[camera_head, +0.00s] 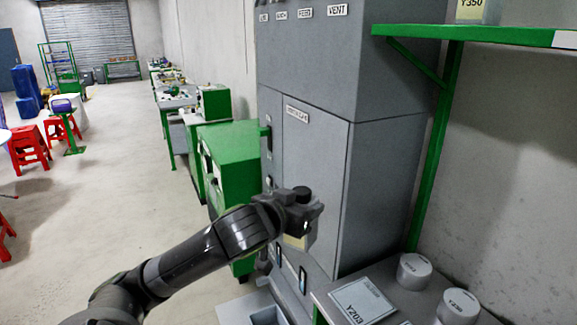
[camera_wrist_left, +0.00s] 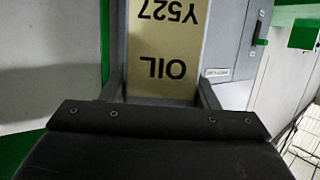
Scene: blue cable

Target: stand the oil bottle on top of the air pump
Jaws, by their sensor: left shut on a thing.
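My left gripper (camera_head: 312,213) is shut on the oil bottle (camera_head: 296,242) and holds it in the air in front of the grey cabinet. In the left wrist view the bottle (camera_wrist_left: 168,45) sits between the two fingers (camera_wrist_left: 162,92); its tan label reads "OIL" and "Y527", upside down in that picture. The gripper hides much of the bottle in the head view. I cannot tell which thing is the air pump; none in view carries a readable label saying so. My right gripper is not in view.
A tall grey cabinet (camera_head: 310,180) stands just behind the gripper. A green machine (camera_head: 232,165) is to its left. Grey cylinders (camera_head: 414,270) (camera_head: 458,306) and a labelled plate (camera_head: 362,302) are at lower right. A green shelf (camera_head: 470,35) holds a "Y350" container (camera_head: 471,10).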

